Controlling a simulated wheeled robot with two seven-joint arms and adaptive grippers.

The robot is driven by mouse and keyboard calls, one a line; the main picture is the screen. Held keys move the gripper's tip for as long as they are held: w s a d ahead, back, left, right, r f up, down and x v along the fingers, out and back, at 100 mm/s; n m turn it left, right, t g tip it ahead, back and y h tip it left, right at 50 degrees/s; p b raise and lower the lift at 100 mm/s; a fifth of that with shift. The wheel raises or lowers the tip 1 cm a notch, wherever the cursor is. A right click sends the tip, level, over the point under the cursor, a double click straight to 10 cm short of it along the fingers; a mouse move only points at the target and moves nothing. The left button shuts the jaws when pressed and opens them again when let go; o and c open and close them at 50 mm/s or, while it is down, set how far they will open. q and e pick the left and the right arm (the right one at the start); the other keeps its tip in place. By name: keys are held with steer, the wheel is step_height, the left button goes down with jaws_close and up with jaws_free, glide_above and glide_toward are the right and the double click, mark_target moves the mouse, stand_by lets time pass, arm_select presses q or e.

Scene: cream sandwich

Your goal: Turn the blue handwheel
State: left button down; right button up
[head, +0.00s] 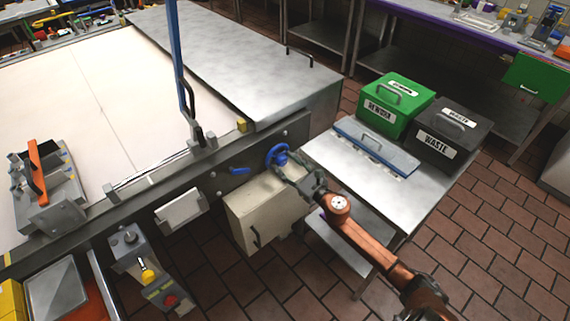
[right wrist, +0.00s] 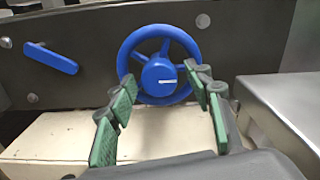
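The blue handwheel (head: 277,155) is mounted on the dark side panel of the large machine. It also shows in the right wrist view (right wrist: 160,81), with spokes and a hub bearing a white mark. My right gripper (head: 291,168) is at the wheel's lower right in the head view. In the right wrist view my right gripper (right wrist: 163,93) is open, its green-padded fingers spread either side of the hub and overlapping the lower rim. I cannot tell whether the fingers touch the wheel. My left gripper is not in view.
A blue lever (right wrist: 50,57) sits left of the wheel. A cream box (head: 265,207) is below it. A steel side table (head: 425,188) with green (head: 396,105) and dark (head: 448,133) bins stands to the right. Tiled floor is free in front.

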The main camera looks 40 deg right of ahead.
steer(key=c, duration=1.1)
steer(key=shift+m, duration=0.4)
